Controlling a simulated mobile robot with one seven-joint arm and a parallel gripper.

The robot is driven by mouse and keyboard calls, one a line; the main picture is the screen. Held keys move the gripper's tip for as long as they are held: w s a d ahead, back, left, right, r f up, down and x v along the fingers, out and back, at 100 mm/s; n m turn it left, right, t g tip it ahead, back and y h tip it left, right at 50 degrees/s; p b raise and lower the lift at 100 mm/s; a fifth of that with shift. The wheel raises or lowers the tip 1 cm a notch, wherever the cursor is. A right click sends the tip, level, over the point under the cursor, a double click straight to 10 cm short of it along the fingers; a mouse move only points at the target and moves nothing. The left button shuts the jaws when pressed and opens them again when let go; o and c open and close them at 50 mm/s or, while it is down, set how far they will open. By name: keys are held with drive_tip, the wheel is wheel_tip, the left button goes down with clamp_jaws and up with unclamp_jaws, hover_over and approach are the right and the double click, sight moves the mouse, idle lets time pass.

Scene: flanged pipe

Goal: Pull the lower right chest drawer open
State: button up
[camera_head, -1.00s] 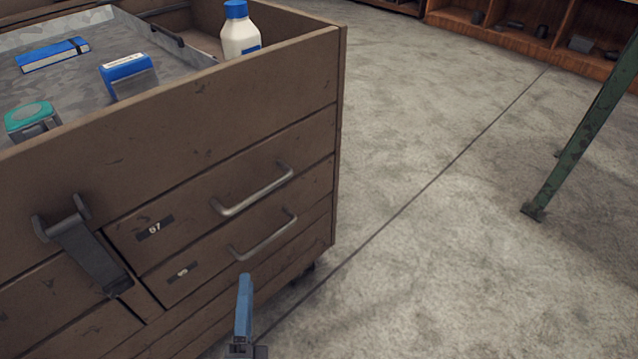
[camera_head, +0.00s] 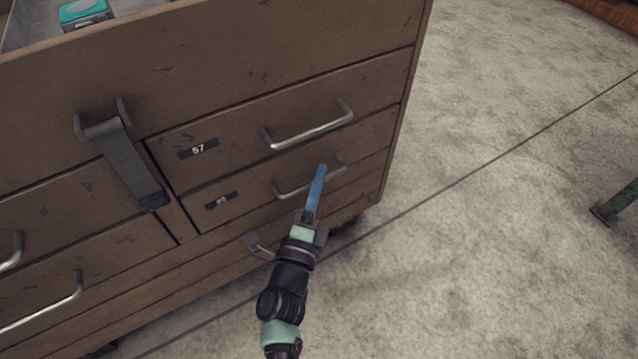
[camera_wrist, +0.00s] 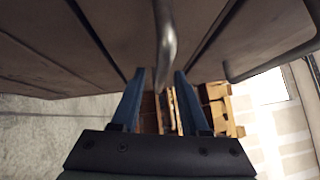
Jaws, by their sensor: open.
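The lower right chest drawer (camera_head: 250,203) is shut, with its front flush with the brown chest. It has a bent metal bar handle (camera_head: 290,192) and a small dark label. My gripper (camera_head: 320,172) has blue fingers and reaches up to this handle, overlapping its middle in the head view. In the wrist view my gripper (camera_wrist: 158,75) is open, with a finger on each side of a metal handle (camera_wrist: 167,40), which looks like the lower drawer's. No finger visibly touches the bar. The exact depth of the fingers around it is hard to tell.
Just above is the drawer labelled 57 (camera_head: 230,142), also shut, with its own handle (camera_head: 310,133). A dark metal latch (camera_head: 125,155) hangs to the left.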

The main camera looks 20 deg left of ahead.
drive_tip(key=shift+w, duration=0.4)
clamp_jaws()
idle(1.2)
